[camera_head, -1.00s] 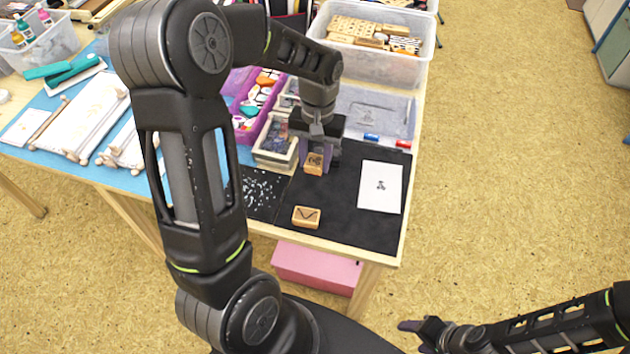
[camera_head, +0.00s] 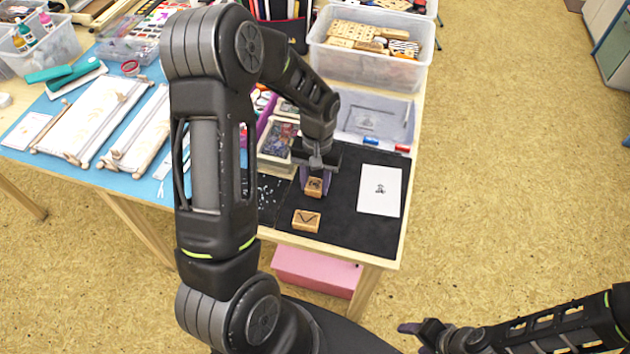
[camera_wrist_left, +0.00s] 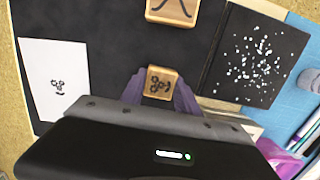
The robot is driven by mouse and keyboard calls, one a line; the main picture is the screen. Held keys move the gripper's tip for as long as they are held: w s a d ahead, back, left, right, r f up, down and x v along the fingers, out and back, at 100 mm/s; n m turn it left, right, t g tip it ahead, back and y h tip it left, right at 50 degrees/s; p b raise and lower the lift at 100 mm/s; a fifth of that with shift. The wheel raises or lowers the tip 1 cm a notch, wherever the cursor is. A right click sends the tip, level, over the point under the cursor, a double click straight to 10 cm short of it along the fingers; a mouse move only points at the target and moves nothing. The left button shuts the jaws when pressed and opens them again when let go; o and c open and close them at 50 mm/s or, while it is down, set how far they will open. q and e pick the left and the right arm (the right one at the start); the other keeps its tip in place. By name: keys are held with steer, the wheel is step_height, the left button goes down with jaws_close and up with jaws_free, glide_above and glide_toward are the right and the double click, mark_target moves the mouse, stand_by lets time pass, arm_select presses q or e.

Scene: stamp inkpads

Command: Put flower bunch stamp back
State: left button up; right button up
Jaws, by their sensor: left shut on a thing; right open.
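A small wooden stamp with a dark flower-like pattern on its face (camera_head: 314,186) is between the fingers of my left gripper (camera_head: 313,180), which is shut on it. In the left wrist view the stamp (camera_wrist_left: 161,82) sits between the purple fingertips, pattern toward the camera. It is over the black mat (camera_head: 345,215); I cannot tell whether it touches. A white paper (camera_head: 380,190) with a dark flower print lies on the mat to the right. My right gripper (camera_head: 422,330) is open and empty, off the table at the lower right.
Another wooden stamp with a curved line (camera_head: 306,220) lies in front; it also shows in the left wrist view (camera_wrist_left: 172,10). A tray (camera_head: 375,110) with markers stands behind the mat. A bin of wooden stamps (camera_head: 368,68) is at the back. A pink box (camera_head: 315,272) is below the table edge.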

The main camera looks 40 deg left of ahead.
mark_target(317, 180)
arm_select(q)
steer(key=shift+f, duration=0.15)
steer(key=o, duration=1.2)
steer(key=shift+o, duration=0.2)
steer(key=shift+r, duration=0.3)
steer(key=shift+w+r, duration=0.1)
steer(key=shift+r, duration=0.2)
step_height(317, 180, up, 11)
steer(key=w+b, duration=0.1)
steer(key=shift+a, duration=0.2)
steer(key=shift+w+r, duration=0.1)
